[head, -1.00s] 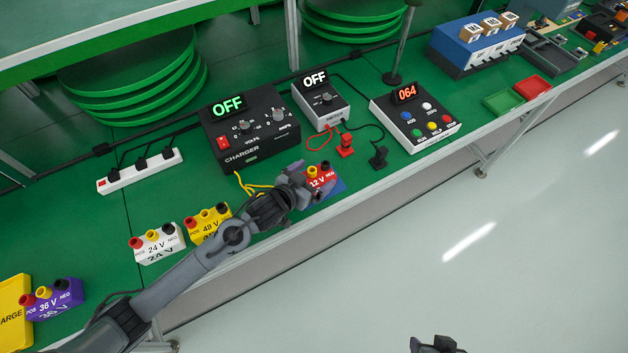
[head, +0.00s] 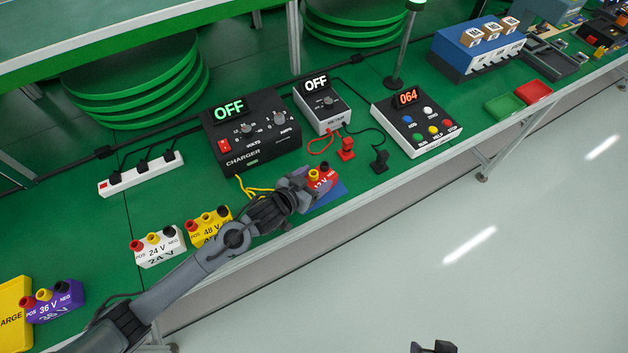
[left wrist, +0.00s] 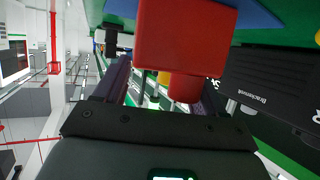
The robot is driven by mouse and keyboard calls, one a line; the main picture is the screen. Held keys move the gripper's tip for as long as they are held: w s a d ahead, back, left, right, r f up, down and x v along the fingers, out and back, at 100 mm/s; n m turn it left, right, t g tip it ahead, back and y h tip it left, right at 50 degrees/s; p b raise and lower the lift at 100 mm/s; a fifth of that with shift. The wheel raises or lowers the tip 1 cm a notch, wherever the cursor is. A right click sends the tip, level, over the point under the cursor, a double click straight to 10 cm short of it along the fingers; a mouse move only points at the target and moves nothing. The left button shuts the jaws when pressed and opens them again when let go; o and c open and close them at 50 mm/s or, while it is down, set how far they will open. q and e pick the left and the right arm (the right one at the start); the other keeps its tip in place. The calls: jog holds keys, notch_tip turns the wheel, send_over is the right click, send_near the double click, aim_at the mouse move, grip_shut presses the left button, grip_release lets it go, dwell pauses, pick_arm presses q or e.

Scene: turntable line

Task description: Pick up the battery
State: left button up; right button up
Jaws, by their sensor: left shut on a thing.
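The red 12 V battery (head: 325,180) is at the front edge of the green bench, over a blue mat (head: 328,197). It has a yellow and a black terminal on top in the head view. My left gripper (head: 304,184) is shut on it from the left and hides its left part. In the left wrist view the red battery (left wrist: 185,38) fills the top middle, between the fingers, with a yellow and a red terminal below it. I cannot tell whether it touches the mat. My right gripper (head: 433,347) shows only as a dark tip at the bottom edge.
A black charger (head: 250,135) reading OFF stands behind the battery, with yellow leads near my gripper. A white-topped tester (head: 322,107) and a button box (head: 417,122) are to its right. White 24 V (head: 158,248), yellow 48 V (head: 209,225) and purple 36 V (head: 55,303) batteries stand left.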

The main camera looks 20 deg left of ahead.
aim_at(315, 184)
pick_arm(q)
jog(key=shift+r, duration=0.15)
